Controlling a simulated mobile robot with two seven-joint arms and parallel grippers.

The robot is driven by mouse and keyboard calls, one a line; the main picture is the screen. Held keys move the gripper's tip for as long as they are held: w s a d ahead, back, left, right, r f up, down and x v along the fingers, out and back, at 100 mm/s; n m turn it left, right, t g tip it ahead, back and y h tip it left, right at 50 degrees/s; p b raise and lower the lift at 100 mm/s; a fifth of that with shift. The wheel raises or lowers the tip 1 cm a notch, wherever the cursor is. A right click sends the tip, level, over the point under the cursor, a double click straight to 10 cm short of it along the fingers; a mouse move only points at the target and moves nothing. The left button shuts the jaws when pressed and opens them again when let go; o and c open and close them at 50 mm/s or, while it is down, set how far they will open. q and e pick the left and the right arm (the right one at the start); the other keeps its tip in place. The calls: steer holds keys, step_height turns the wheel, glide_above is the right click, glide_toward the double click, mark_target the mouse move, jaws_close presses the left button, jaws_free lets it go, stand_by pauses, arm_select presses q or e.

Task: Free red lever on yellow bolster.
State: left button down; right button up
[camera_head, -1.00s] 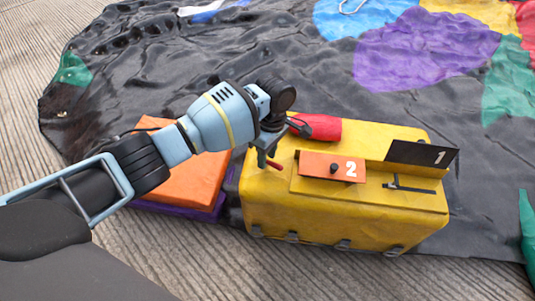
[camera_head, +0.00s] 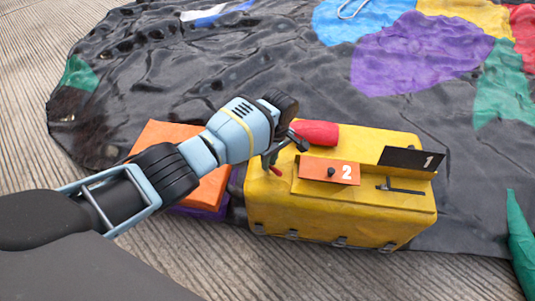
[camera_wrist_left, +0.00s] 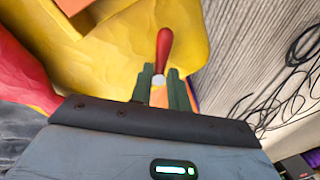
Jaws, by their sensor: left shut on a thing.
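The yellow bolster (camera_head: 330,222) lies on the ground in the head view. The red lever (camera_head: 277,171) shows as a small red tip at the bolster's left end, partly hidden by my gripper. My left gripper (camera_head: 269,162) is at that end, shut on the lever. In the left wrist view the red lever (camera_wrist_left: 164,46) points up and away from between the green fingers of my left gripper (camera_wrist_left: 159,84). Its pale collar sits between the fingertips, and the yellow bolster (camera_wrist_left: 110,50) is behind it. My right gripper is not in view.
An orange plate marked 2 (camera_head: 316,168) and a black plate marked 1 (camera_head: 396,157) are on the bolster's top. A red roll (camera_head: 316,132) lies behind them. An orange block (camera_head: 168,142) is beneath my arm. Loose dark cables (camera_wrist_left: 290,90) lie on the ground.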

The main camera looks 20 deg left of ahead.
arm_select(q)
steer(key=shift+d+r+m+p, duration=0.1)
steer(key=shift+r+m+p, duration=0.15)
steer(key=shift+m+p, duration=0.4)
steer(key=shift+f+m, duration=0.1)
steer(key=shift+m, duration=0.85)
steer(key=m+p, duration=0.1)
steer(key=m, duration=0.1)
steer(key=m+p, duration=0.1)
steer(key=m, duration=0.1)
steer(key=shift+s+m+t+y, duration=0.2)
steer(key=shift+m+t+y, duration=0.1)
steer(key=shift+t+y, duration=0.1)
steer(key=shift+s+m+t+p, duration=0.1)
steer(key=shift+m+t+p, duration=0.35)
steer(key=shift+m, duration=1.25)
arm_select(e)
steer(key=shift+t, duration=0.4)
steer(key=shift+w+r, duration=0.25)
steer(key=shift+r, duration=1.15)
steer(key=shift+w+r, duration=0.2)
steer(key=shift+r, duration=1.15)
arm_select(q)
steer(key=shift+f, duration=0.1)
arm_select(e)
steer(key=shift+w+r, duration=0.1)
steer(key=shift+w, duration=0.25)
arm_select(q)
steer(key=c, duration=1.5)
jaws_free()
